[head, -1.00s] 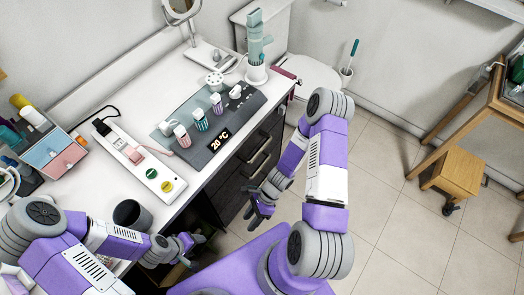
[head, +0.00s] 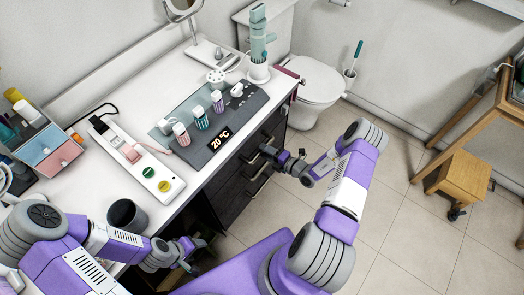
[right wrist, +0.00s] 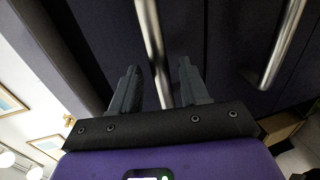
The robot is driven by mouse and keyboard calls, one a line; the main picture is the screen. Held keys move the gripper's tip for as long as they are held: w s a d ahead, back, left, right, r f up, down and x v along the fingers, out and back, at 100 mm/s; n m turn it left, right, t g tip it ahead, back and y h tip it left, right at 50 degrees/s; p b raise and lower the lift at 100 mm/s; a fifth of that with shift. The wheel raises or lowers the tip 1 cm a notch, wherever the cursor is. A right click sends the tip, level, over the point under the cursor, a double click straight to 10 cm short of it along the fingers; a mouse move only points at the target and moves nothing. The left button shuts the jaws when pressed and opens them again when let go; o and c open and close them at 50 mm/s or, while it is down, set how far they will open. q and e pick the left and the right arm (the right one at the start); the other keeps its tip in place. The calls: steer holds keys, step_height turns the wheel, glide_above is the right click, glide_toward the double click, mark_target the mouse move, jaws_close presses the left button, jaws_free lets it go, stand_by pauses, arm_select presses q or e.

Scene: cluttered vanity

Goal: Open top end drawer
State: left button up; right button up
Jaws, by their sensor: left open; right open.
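A dark drawer unit (head: 234,197) with bar handles is under the white countertop in the head view. Its drawer fronts look shut. My right gripper (head: 264,152) is at the upper part of the drawer fronts and hides part of them. In the right wrist view my right gripper (right wrist: 159,72) is open, with a metal bar handle (right wrist: 150,35) running between its two fingers. A second bar handle (right wrist: 281,42) is to the right. I cannot tell whether the fingers touch the handle. My left gripper (head: 190,250) is open and empty near the counter's front edge.
The countertop (head: 188,75) holds a grey panel (head: 238,112) with several small items, a white power strip (head: 138,160), a dark cup (head: 127,214) and a small drawer box (head: 50,150). A toilet (head: 318,82) stands beyond the unit.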

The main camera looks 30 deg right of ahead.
steer(key=shift+x, duration=1.15)
jaws_close()
